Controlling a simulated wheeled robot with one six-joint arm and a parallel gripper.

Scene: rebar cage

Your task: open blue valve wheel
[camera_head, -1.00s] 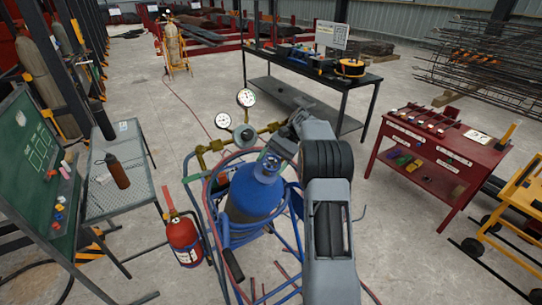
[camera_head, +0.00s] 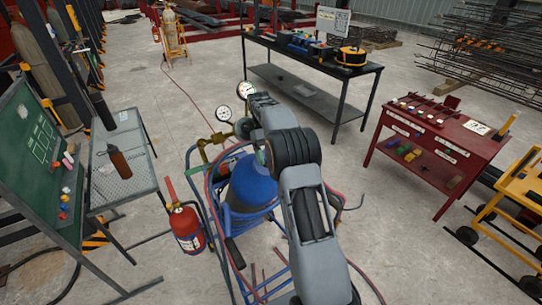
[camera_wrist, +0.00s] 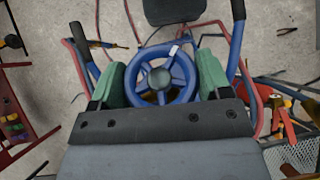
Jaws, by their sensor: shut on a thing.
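The blue valve wheel (camera_wrist: 151,52) is a round spoked handwheel with a grey hub, and it shows in the middle of the wrist view. My gripper (camera_wrist: 164,80) has its two green-padded fingers at the wheel's left and right rim and is shut on it. In the head view my arm covers the wheel and most of the gripper. Below my arm is the blue gas cylinder (camera_head: 252,187), standing in a blue tube cart. Two round gauges, a front one (camera_head: 222,114) and a back one (camera_head: 244,89), are just left of my arm.
A red fire extinguisher (camera_head: 187,228) is beside the cart. A mesh table (camera_head: 123,188) with a brown bottle and a green board (camera_head: 42,165) are at left. A black workbench (camera_head: 312,92) is behind, a red tool table (camera_head: 432,140) at right. Hoses lie around the cart.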

